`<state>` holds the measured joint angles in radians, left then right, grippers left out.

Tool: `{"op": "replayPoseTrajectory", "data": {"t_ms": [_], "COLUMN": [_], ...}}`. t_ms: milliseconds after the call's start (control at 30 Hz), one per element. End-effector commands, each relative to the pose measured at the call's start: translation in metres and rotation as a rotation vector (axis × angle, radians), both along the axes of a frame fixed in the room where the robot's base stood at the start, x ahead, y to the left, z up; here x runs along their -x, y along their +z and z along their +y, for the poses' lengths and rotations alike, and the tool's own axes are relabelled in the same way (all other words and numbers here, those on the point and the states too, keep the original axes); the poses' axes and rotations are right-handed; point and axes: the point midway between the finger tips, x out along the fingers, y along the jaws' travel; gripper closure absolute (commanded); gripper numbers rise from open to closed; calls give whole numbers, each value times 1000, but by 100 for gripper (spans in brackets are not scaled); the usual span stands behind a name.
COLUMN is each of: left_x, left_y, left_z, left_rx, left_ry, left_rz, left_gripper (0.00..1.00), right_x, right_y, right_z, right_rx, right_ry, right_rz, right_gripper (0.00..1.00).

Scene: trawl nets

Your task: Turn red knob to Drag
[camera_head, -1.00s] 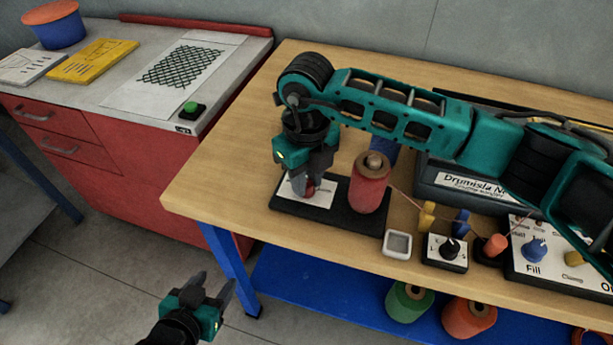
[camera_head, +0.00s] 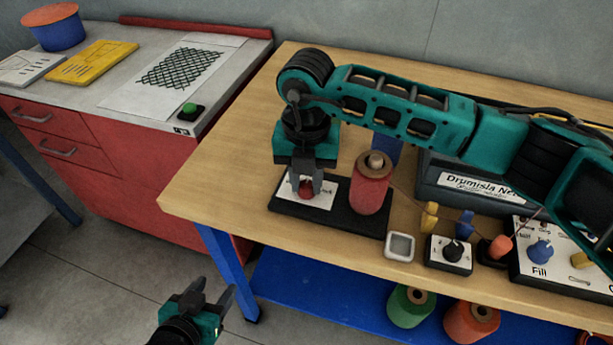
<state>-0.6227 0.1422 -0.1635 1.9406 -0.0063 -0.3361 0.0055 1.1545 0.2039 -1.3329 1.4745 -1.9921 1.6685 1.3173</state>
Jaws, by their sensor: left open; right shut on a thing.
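The red knob (camera_head: 305,190) sits on a white label (camera_head: 322,200) on a black base plate (camera_head: 345,222) at the left front of the wooden bench. My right gripper (camera_head: 305,185) points down from above and is shut on the red knob, with one finger on each side. The gripper covers most of the label's lettering, so I cannot read where the knob points. My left gripper (camera_head: 212,298) is open and empty, low in the picture, in front of the bench and apart from everything.
A red thread spool (camera_head: 371,190) stands on the same plate, close right of my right gripper. Right of it are a small grey dish (camera_head: 399,246), a black dial (camera_head: 452,250) and a panel with a blue Fill knob (camera_head: 539,250). The bench's left end (camera_head: 225,165) is clear.

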Motion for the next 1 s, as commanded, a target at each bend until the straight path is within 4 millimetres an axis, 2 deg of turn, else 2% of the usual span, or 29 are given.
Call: {"op": "replayPoseTrajectory", "data": {"t_ms": [667,700,933,1000], "left_x": [2,2,2,2], "left_y": [-2,-2,-2,-2], "left_z": [0,0,1,1], "left_rx": [0,0,-1,-1], "left_ry": [1,1,0,0], "left_rz": [5,5,5,5], "left_gripper": [43,43,43,43], "right_x": [-1,-1,0,0], "right_y": [1,1,1,0], "right_z": [0,0,0,0], "right_rx": [-1,-1,-1,-1], "right_ry": [-68,-68,-67,-67], "right_rz": [-1,-2,-1,-1], "right_gripper": [100,72,50,47]}}
